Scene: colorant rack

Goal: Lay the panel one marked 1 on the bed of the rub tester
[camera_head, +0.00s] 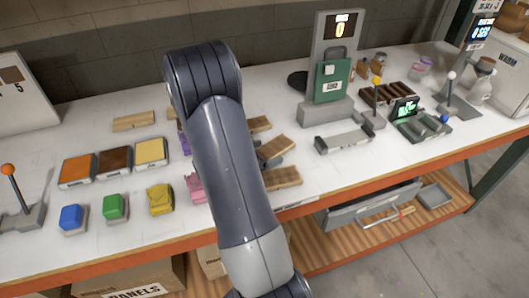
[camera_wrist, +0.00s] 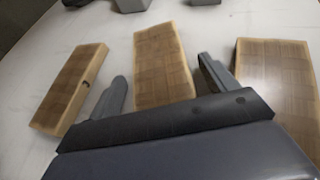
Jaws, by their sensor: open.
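Several wooden panels lie on the white bench by my arm, among them a tilted panel (camera_head: 276,147) and a nearer panel (camera_head: 282,178). In the wrist view a left panel (camera_wrist: 70,88) has a dark mark on its edge that I cannot read. A middle panel (camera_wrist: 163,60) lies between the fingers of my gripper (camera_wrist: 162,68), which is open and holds nothing. A right panel (camera_wrist: 275,85) lies beyond the right finger. I cannot tell which panel is marked 1. A grey machine (camera_head: 338,40) with a counter reading 0 and a green block looks like the rub tester.
Another panel (camera_head: 134,121) lies at the back left. Orange, brown and yellow pads (camera_head: 151,152) and coloured blocks (camera_head: 114,206) stand left of my arm.

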